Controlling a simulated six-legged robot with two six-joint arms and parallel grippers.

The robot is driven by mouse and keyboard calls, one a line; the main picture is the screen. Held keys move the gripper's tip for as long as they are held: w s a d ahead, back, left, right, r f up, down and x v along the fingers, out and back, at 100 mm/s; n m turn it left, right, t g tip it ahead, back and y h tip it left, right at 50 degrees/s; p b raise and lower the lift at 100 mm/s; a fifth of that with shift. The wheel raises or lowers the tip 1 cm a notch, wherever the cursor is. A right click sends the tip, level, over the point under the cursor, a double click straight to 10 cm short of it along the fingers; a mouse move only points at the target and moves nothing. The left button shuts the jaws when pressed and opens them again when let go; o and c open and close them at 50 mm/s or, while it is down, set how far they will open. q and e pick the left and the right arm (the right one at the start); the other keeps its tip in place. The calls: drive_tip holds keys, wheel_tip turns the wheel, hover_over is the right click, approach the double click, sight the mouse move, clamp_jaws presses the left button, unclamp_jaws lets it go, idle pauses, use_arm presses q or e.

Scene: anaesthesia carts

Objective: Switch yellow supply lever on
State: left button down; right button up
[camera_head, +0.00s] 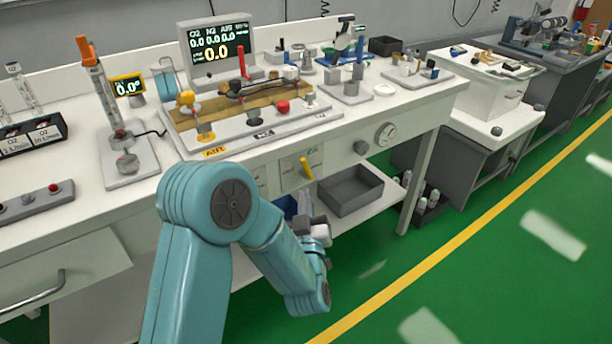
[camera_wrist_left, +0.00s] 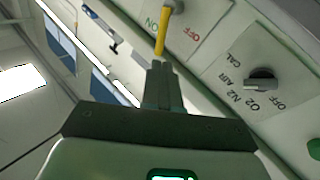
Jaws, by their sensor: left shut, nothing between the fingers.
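The yellow supply lever (camera_head: 306,168) sits on a pale panel on the bench front, tilted in the head view. In the left wrist view the yellow lever (camera_wrist_left: 162,32) stands between a green ON mark (camera_wrist_left: 152,23) and a red OFF mark (camera_wrist_left: 187,40). My left gripper (camera_wrist_left: 160,70) is shut and empty, its fingertips close to the lever's free end. I cannot tell whether they touch it. In the head view my left gripper (camera_head: 314,228) is below the lever, partly hidden by my arm. My right gripper is not in view.
A dark selector knob (camera_wrist_left: 262,80) with O2, N2, AIR, CAL and OFF marks is beside the lever panel. A round gauge (camera_head: 386,133) is on the bench front. A grey bin (camera_head: 350,190) stands on the lower shelf. Green floor (camera_head: 480,270) is clear at right.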

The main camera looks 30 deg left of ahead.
sight(308, 172)
use_arm(q)
drive_tip(key=x, duration=0.7)
drive_tip(key=shift+a, duration=0.1)
drive_tip(key=shift+r, duration=0.1)
drive_tip(key=shift+w+r+m+h+p, duration=0.35)
drive_tip(key=shift+r+m+p, duration=0.2)
drive_tip(key=shift+m+p, duration=0.3)
drive_tip(key=shift+w+d+m+g+b, duration=0.35)
drive_tip(key=shift+w+d+m+g, duration=0.1)
drive_tip(key=shift+w+g, duration=0.1)
drive_tip(key=shift+f, duration=0.1)
